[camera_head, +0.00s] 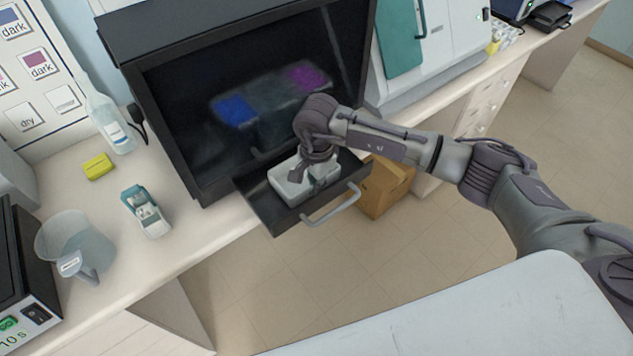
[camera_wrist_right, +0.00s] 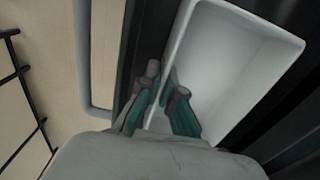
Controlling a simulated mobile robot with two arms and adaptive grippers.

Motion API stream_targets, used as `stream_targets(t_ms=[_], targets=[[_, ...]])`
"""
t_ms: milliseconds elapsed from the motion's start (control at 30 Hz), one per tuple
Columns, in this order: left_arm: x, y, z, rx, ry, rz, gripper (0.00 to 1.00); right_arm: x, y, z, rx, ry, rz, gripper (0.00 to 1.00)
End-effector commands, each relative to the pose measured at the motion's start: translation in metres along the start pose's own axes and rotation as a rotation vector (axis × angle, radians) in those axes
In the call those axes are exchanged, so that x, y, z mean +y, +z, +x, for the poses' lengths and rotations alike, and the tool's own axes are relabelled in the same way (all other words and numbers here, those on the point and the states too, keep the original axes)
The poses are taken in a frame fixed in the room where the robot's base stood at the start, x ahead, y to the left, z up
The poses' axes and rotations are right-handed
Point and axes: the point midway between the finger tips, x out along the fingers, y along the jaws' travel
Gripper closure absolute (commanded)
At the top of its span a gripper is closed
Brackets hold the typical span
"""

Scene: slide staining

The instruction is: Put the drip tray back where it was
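The white drip tray (camera_head: 290,193) is at the pulled-out black drawer (camera_head: 272,215) under the dark cabinet. My right gripper (camera_head: 312,178) reaches down over it. In the right wrist view, the fingers of my right gripper (camera_wrist_right: 166,88) straddle one long wall of the white tray (camera_wrist_right: 235,60), one inside and one outside, closed on it. The tray looks empty there. Whether its base touches the drawer is hard to tell. My left gripper is not in view.
The dark cabinet (camera_head: 172,95) has an open front with a blue and a purple vessel inside. The drawer's handle (camera_head: 332,206) sticks out over the floor.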

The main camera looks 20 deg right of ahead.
Motion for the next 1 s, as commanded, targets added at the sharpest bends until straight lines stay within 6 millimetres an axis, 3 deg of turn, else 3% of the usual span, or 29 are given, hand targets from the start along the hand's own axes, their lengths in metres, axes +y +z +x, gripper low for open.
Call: stream_targets(t_ms=[167, 300, 700, 1000], targets=[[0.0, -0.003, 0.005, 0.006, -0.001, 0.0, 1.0, 0.0, 0.0, 0.004, 0.0, -0.001, 0.0, 1.0], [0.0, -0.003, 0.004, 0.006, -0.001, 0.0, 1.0, 0.0, 0.0, 0.002, 0.0, 0.0, 0.001, 0.83], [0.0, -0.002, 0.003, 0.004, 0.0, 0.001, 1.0, -0.001, 0.0, -0.004, 0.0, -0.003, 0.0, 0.83], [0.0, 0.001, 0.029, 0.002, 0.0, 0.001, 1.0, -0.002, 0.0, -0.064, 0.001, -0.008, -0.001, 0.83]])
